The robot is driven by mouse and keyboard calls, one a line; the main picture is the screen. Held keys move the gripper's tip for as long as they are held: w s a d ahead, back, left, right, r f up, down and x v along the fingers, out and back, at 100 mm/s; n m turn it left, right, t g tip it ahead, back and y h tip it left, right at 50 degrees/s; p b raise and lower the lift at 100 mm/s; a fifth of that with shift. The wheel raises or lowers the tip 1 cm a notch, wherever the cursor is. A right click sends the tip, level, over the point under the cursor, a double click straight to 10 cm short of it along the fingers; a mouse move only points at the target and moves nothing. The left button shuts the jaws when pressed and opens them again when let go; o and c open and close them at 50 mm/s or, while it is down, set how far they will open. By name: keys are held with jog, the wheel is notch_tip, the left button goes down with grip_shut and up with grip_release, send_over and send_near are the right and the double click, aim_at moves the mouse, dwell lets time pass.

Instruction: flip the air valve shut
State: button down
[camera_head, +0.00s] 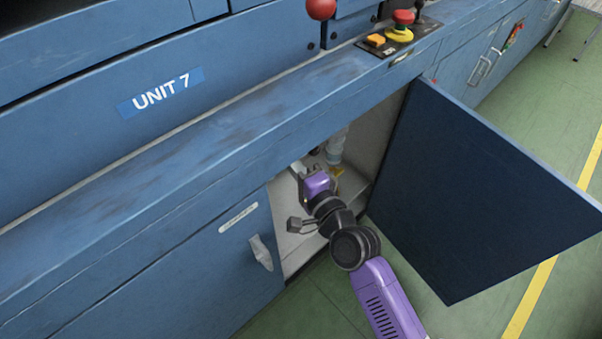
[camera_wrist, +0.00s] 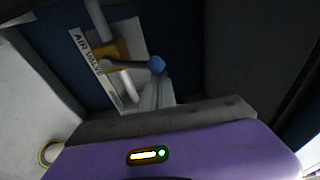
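The air valve (camera_wrist: 115,52) shows in the wrist view, upper left of centre, with a brass-coloured body on a pale pipe. Its lever (camera_wrist: 136,65) runs to the right across the pipe and ends in a blue knob. A white "AIR VALVE" label (camera_wrist: 88,52) is beside it. My gripper (camera_head: 301,170) is inside the open cabinet in the head view, partly hidden. In the wrist view its purple housing fills the bottom. The lever is beyond the housing, and I see no contact. The fingers are too unclear to tell open from shut.
The dark cabinet door (camera_head: 480,195) stands wide open to the right of my arm. The closed blue panel with a handle (camera_head: 261,252) is left of the opening. A blue ledge (camera_head: 200,150) overhangs the cabinet. A red emergency button (camera_head: 402,18) sits above. Green floor is clear.

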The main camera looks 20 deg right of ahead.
jog(key=shift+s+a+r+n+b, duration=0.15)
jog(key=shift+a+n, duration=0.25)
jog(key=shift+n, duration=0.25)
jog(key=shift+s+a+r+n+b, duration=0.15)
jog(key=shift+a+n, duration=0.25)
jog(key=shift+n, duration=0.25)
jog(key=shift+t, duration=0.3)
jog(key=shift+w, duration=0.1)
